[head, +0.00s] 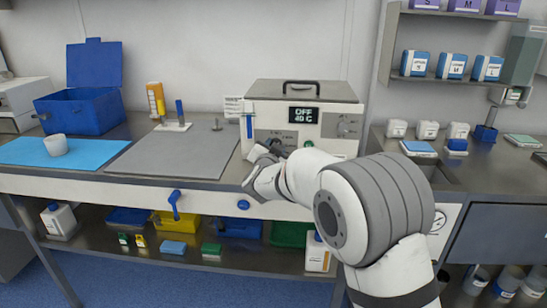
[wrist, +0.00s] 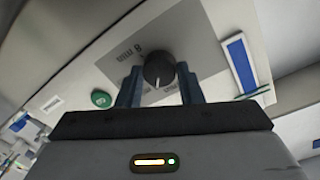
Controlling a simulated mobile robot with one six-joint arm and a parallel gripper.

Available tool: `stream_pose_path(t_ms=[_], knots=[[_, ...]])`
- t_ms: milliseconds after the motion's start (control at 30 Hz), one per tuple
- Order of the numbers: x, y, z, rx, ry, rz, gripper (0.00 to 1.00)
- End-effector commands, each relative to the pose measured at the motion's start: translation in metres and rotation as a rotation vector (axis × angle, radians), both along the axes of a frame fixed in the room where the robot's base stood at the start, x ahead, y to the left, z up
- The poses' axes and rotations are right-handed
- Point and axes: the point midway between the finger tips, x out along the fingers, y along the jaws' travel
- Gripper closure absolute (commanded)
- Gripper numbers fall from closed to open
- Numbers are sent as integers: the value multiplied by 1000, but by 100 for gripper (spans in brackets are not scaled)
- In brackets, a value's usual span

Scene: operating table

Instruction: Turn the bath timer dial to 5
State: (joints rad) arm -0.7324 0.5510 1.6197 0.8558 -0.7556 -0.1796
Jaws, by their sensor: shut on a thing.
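The bath (head: 325,128) is a white box with a grey lid and a handle, standing on the bench. Its black display (head: 303,115) reads OFF and 40 C. In the wrist view the dark round timer dial (wrist: 158,68) has a pale pointer line facing down toward my gripper. My gripper (wrist: 158,78) has one blue-grey finger on each side of the dial and is shut on it. In the head view the gripper (head: 268,150) is at the bath's front panel, and the dial is mostly hidden by it. The dial's scale numbers are too blurred to read fully.
A green round button (wrist: 101,99) and a blue strip (wrist: 240,62) sit on the panel beside the dial. A grey mat (head: 165,155) lies left of the bath, with a blue mat (head: 90,151) and white cup (head: 56,145) beyond. Shelves (head: 455,48) stand at the right.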

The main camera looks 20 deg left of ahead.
Motion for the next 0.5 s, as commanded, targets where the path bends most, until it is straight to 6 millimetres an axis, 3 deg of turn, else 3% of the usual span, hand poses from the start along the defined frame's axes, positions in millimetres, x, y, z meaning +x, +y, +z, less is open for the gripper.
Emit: stream_pose_path(t_ms=[500], knots=[[0, -1, -5, 478, 116, 0, 90]])
